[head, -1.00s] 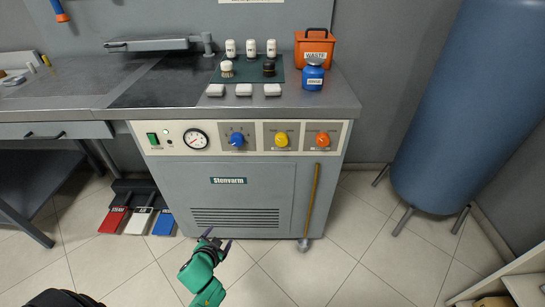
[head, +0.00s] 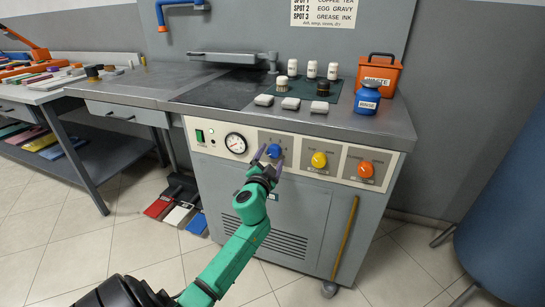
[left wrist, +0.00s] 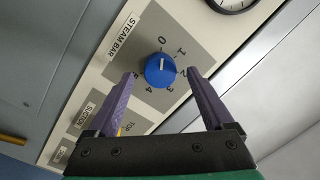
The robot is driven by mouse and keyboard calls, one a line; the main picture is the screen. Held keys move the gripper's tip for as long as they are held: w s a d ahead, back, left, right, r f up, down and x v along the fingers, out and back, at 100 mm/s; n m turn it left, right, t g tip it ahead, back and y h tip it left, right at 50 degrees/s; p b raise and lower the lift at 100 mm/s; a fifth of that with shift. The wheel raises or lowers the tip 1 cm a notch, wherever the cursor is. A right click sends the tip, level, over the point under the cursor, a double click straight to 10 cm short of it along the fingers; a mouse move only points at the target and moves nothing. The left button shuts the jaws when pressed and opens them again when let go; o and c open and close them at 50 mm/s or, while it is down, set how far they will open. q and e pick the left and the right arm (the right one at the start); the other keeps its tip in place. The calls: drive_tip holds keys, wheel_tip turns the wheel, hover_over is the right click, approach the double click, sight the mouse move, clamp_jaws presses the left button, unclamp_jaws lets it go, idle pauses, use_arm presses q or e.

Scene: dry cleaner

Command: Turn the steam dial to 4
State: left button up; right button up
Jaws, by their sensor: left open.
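The blue steam dial (head: 274,151) is on the front panel of the grey machine. In the left wrist view the dial (left wrist: 160,71) sits on a grey plate marked STEAM BAR, with numbers 0 to 4 around it. Its white mark points at about 0. My left gripper (head: 270,159) is open in front of the dial. In the left wrist view its two purple fingers (left wrist: 161,75) reach to either side of the dial, with gaps visible; I cannot tell how far off the panel they are. My right gripper is out of view.
A yellow knob (head: 319,160) and an orange knob (head: 365,169) sit right of the dial. A pressure gauge (head: 236,143) and a green switch (head: 200,136) are to its left. Bottles, pads and an orange waste bin (head: 379,74) stand on the top.

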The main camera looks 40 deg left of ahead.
use_arm(q)
drive_tip(key=shift+x, duration=0.85)
clamp_jaws()
drive_tip(key=shift+f, duration=0.1)
